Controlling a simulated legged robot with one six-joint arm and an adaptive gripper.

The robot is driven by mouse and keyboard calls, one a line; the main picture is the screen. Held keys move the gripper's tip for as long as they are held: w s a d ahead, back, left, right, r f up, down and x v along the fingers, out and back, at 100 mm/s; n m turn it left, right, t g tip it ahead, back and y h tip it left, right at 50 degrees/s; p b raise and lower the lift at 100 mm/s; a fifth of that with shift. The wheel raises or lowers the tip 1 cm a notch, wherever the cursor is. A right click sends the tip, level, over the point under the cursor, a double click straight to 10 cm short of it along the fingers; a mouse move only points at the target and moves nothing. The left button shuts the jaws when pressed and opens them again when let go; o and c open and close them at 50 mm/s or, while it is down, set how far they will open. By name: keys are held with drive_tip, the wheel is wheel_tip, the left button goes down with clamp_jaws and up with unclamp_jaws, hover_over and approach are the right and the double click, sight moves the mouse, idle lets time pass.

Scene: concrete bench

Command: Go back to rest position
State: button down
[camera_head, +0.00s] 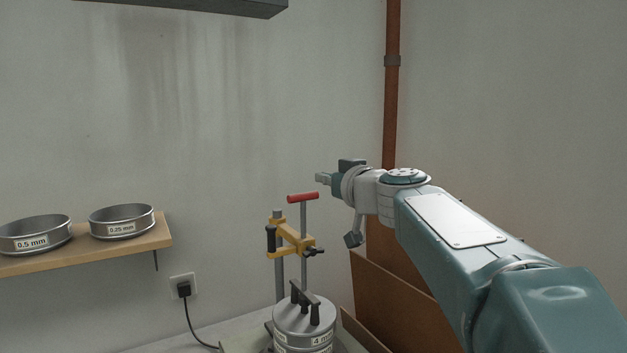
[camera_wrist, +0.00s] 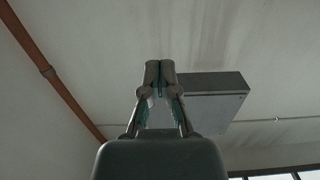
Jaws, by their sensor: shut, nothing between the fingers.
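My gripper (camera_head: 322,178) is at the end of my raised arm in the head view, right of the picture's middle. It points left, above and to the right of a red handle on a clamp stand, and looks apart from it. In the wrist view my gripper (camera_wrist: 160,72) has its two fingertips together with nothing between them.
A stand with a red handle (camera_head: 303,197) and yellow clamp (camera_head: 290,240) rises by a metal sieve stack (camera_head: 304,322). Two labelled sieves sit on a wooden shelf (camera_head: 120,247) at left. A brown pipe (camera_head: 392,110) runs up the corner. A grey box (camera_wrist: 213,100) hangs above.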

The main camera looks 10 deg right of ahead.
drive_tip(key=s+a+f+g, duration=0.3)
drive_tip(key=s+f, duration=0.5)
drive_tip(key=s, duration=0.1)
drive_tip(key=s+a+f+g, duration=0.3)
drive_tip(key=s+f+g, duration=0.1)
drive_tip(key=s+f, duration=0.45)
drive_tip(key=s+d+f+m+g+h, duration=0.3)
drive_tip(key=s+d+f+g+h, duration=0.1)
drive_tip(key=s+f, duration=1)
drive_tip(key=shift+s+d+m+h, duration=0.2)
drive_tip(key=shift+m+h, duration=0.1)
drive_tip(key=shift+h, duration=0.4)
drive_tip(key=c, duration=1.3)
unclamp_jaws()
drive_tip(key=shift+c, duration=0.2)
